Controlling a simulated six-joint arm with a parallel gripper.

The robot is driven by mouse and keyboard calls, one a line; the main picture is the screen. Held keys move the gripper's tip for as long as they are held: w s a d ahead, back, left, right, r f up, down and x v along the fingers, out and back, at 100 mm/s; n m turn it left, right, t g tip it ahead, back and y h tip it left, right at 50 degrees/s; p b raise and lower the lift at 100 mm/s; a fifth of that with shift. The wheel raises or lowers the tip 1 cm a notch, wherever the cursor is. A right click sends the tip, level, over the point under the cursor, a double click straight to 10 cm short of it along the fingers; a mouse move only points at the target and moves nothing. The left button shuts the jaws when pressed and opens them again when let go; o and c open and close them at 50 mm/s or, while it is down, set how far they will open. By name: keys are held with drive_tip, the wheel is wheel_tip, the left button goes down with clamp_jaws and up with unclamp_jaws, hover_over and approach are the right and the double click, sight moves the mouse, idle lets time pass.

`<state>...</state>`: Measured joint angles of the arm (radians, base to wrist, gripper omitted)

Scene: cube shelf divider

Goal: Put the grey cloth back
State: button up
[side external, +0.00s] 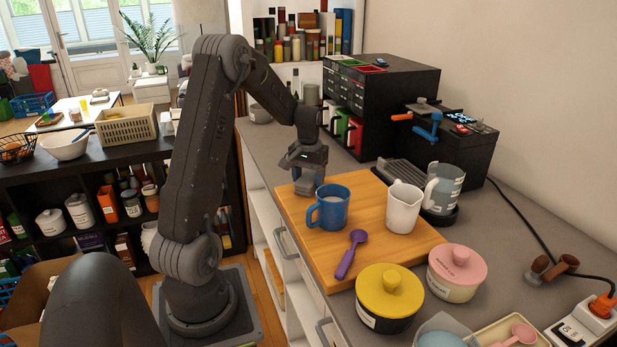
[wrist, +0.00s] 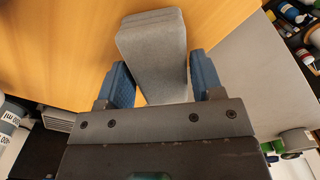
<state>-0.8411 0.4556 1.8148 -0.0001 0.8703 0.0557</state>
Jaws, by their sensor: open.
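The grey cloth (wrist: 153,45) is a thick folded pad in the wrist view, over the wooden board (wrist: 60,40) near its edge. My gripper (wrist: 160,82) is open, with one blue finger on each side of the cloth. The right finger is very close to the cloth; a gap shows at the left finger. I cannot tell whether either touches. The cloth's near end is partly hidden by the gripper body. In the side external view my gripper (side external: 304,177) points down at the far left end of the board (side external: 300,237); cloth and fingers are hard to separate there.
On the board are a blue mug (side external: 333,209), a white jug (side external: 403,208) and a purple scoop (side external: 351,254). Yellow-lidded (side external: 389,294) and pink-lidded (side external: 457,272) jars stand in front. A black drawer unit (side external: 385,97) stands behind.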

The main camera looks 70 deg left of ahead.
drive_tip(key=o, duration=0.6)
drive_tip(key=shift+c, duration=0.2)
drive_tip(key=shift+r, duration=4.05)
drive_tip(key=shift+d, duration=0.1)
